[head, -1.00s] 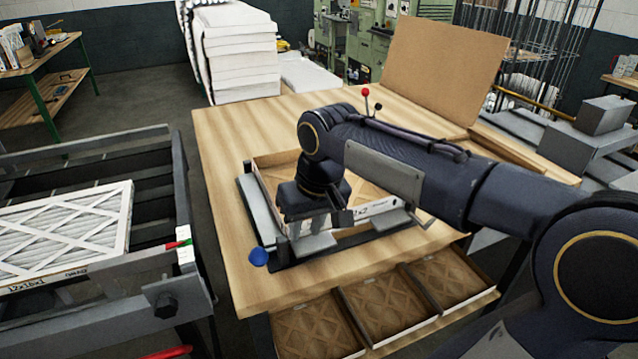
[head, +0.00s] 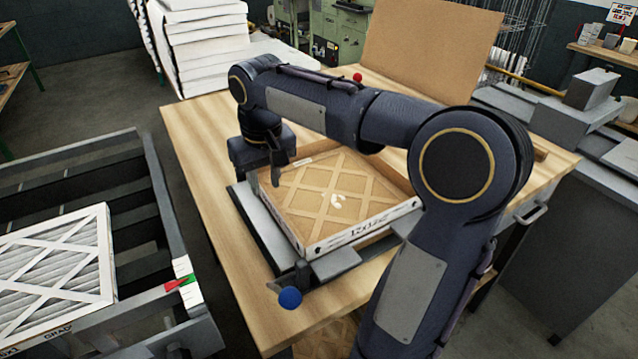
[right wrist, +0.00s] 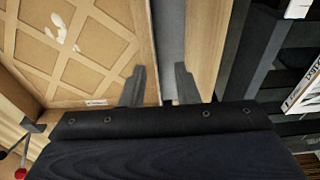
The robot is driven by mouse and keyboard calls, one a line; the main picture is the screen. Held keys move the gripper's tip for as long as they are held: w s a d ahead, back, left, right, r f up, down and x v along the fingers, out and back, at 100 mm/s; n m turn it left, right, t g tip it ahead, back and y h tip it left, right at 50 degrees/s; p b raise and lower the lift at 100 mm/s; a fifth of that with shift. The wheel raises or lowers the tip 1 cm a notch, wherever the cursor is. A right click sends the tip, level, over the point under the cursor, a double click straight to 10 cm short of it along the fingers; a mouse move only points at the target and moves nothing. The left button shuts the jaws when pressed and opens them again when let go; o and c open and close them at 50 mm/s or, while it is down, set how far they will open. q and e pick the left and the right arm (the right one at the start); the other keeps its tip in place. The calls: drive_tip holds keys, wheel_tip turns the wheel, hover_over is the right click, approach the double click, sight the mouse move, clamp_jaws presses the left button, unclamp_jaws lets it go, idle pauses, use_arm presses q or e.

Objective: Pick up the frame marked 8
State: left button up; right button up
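A square cardboard frame (head: 330,196) with lattice strips and white side walls lies in a dark fixture (head: 262,222) on the wooden table. White blotches mark its middle, and a size print shows on its front wall. I cannot read an 8 on it. My right gripper (head: 277,170) is at the frame's left wall. In the right wrist view, its two fingers (right wrist: 160,88) are apart, one over the frame (right wrist: 90,45) and one over the grey bar (right wrist: 171,40) outside it. The frame's edge runs between them. My left gripper is out of view.
A dark bin (head: 165,265) on the left holds a white pleated filter (head: 70,270). A blue knob (head: 290,298) sticks out at the fixture's front corner. A brown board (head: 430,50) stands at the back of the table. White stacked filters (head: 208,45) rise behind.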

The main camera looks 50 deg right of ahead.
sight(271, 200)
drive_tip(key=f, duration=0.4)
drive_tip(key=d+f, duration=0.1)
drive_tip(key=f, duration=0.2)
drive_tip(key=shift+w, duration=0.15)
drive_tip(key=shift+r, duration=0.1)
clamp_jaws()
